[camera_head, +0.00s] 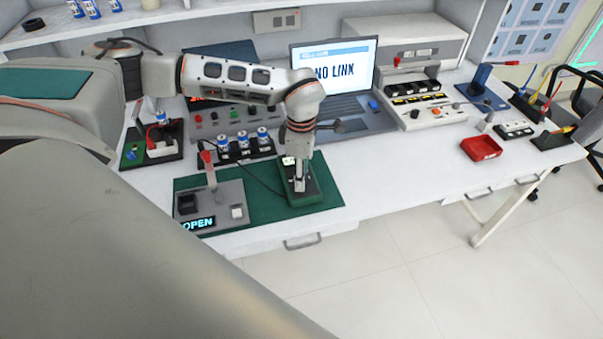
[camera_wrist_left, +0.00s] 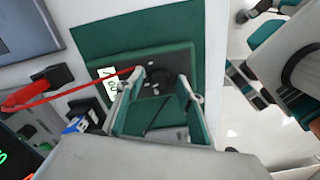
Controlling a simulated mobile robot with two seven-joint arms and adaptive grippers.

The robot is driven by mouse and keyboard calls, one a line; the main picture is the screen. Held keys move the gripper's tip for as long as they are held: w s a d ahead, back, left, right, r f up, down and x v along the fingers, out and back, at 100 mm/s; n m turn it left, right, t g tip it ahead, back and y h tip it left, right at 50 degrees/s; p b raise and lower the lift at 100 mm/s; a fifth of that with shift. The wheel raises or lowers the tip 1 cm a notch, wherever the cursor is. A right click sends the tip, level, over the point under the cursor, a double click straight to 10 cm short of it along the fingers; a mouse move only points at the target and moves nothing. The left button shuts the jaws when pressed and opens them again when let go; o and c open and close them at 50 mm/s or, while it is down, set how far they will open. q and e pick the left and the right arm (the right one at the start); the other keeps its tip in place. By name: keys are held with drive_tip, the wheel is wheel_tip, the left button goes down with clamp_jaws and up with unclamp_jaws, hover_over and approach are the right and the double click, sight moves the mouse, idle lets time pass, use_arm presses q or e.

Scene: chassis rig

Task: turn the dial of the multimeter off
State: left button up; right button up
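The multimeter (camera_head: 305,193) is a dark green device lying flat on the green mat (camera_head: 262,213). It also shows in the left wrist view (camera_wrist_left: 178,62), with a small pale display (camera_wrist_left: 108,84) toward its left and a round black dial (camera_wrist_left: 158,76) in its middle. My left gripper (camera_head: 300,183) points straight down over the multimeter. In the left wrist view its two fingers (camera_wrist_left: 161,85) stand apart, with the dial between or just beyond their tips. I cannot tell whether they touch it. My right gripper is not in view.
A grey fixture (camera_head: 216,203) with a red lever and an "OPEN" display sits left of the multimeter. Behind are a black rack with blue-white cans (camera_head: 243,142) and a laptop (camera_head: 338,90) reading "NO LINK". A red tray (camera_head: 481,147) lies right; the white tabletop between is clear.

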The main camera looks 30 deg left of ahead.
use_arm(q)
drive_tip(key=shift+c, duration=0.3)
clamp_jaws()
drive_tip(key=shift+n+p, duration=0.35)
drive_tip(key=shift+n, duration=0.25)
drive_tip(key=shift+r+n+p, duration=0.1)
drive_tip(key=shift+n+p, duration=0.35)
drive_tip(key=shift+n, duration=0.75)
drive_tip(key=n+p, duration=0.1)
drive_tip(key=n, duration=0.4)
drive_tip(key=shift+n, duration=0.3)
drive_tip(key=shift+o, duration=0.3)
unclamp_jaws()
